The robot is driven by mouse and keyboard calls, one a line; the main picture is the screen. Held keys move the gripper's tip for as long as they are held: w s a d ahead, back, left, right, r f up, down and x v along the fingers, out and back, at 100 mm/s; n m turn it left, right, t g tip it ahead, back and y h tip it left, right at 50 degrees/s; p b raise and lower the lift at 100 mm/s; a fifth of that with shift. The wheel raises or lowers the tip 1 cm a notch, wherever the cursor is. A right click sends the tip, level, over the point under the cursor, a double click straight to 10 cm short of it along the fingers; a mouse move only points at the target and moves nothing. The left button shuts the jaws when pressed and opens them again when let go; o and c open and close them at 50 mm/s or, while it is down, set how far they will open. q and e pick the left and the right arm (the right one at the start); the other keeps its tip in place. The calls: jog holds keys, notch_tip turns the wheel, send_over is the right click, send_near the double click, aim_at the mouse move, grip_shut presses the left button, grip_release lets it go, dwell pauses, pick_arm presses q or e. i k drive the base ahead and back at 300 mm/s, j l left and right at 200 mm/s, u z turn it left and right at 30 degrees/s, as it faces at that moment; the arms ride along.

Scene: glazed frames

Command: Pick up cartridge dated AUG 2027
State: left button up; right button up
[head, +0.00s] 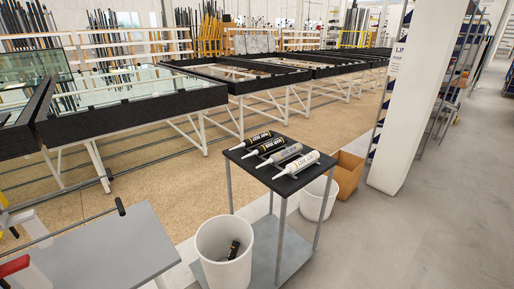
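Several sealant cartridges lie side by side on a small dark-topped stand (308,176). The two at the back left are black, a far one (257,138) and a nearer one (266,146). In front of them lie a grey cartridge (281,155) and a white cartridge (297,164) nearest the front right. Their printed labels are too small to read, so I cannot tell which is dated AUG 2027. Another black cartridge (234,249) sits inside a white bin (222,269). Neither of my grippers is in view.
A second white bin (319,199) and a cardboard box (350,174) stand behind the stand. A grey worktable (120,248) is at the lower left. Black-edged glass racks (150,100) line the back. A white pillar (414,100) stands right; the concrete floor (430,240) there is clear.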

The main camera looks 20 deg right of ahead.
aim_at(278, 156)
jog(key=i+l+u, duration=0.2)
jog(key=l, duration=0.95)
jog(key=i+l+u, duration=0.2)
jog(key=l, duration=1)
jog(key=l+u, duration=0.2)
jog(key=l, duration=1)
